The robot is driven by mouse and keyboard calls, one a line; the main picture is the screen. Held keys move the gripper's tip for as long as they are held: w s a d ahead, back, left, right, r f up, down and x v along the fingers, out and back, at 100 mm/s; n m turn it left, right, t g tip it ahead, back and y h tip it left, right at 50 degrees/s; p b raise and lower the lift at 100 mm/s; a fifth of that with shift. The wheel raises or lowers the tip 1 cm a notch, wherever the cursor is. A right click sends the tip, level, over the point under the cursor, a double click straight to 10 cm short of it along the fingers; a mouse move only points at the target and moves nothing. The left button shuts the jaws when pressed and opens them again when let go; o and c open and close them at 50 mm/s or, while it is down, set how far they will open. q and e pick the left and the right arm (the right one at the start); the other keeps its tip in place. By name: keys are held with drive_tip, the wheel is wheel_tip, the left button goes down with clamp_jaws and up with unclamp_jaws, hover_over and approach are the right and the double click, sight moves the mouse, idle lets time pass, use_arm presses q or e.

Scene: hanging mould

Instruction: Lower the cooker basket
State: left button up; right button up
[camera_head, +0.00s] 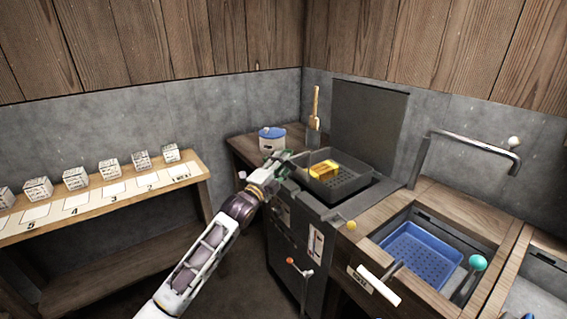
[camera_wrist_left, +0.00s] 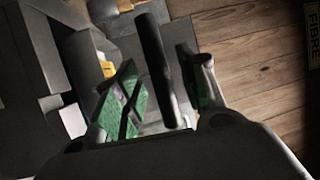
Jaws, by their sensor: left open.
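The cooker basket (camera_head: 352,184) is a dark grey perforated tray with a yellow piece (camera_head: 324,170) in it, at the cooker (camera_head: 322,212) in the head view. My left gripper (camera_head: 276,164) is at the basket's left side. In the left wrist view, my left gripper (camera_wrist_left: 160,85) has green finger pads set apart. A dark bar (camera_wrist_left: 155,62), which looks like the basket's handle, runs between them. The pads do not look closed on it. The yellow piece (camera_wrist_left: 107,69) shows beyond the fingers. My right gripper is out of view.
A blue-lidded pot (camera_head: 271,139) stands behind my gripper. A blue perforated basket (camera_head: 420,254) sits in the sink to the right, with a tap (camera_head: 462,137) above. A shelf (camera_head: 100,198) with several small boxes runs along the left wall. An orange-knobbed lever (camera_head: 301,267) sticks out at the cooker's front.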

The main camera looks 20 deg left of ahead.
use_arm(q)
drive_tip(key=shift+x, duration=0.8)
drive_tip(key=shift+c, duration=0.2)
clamp_jaws()
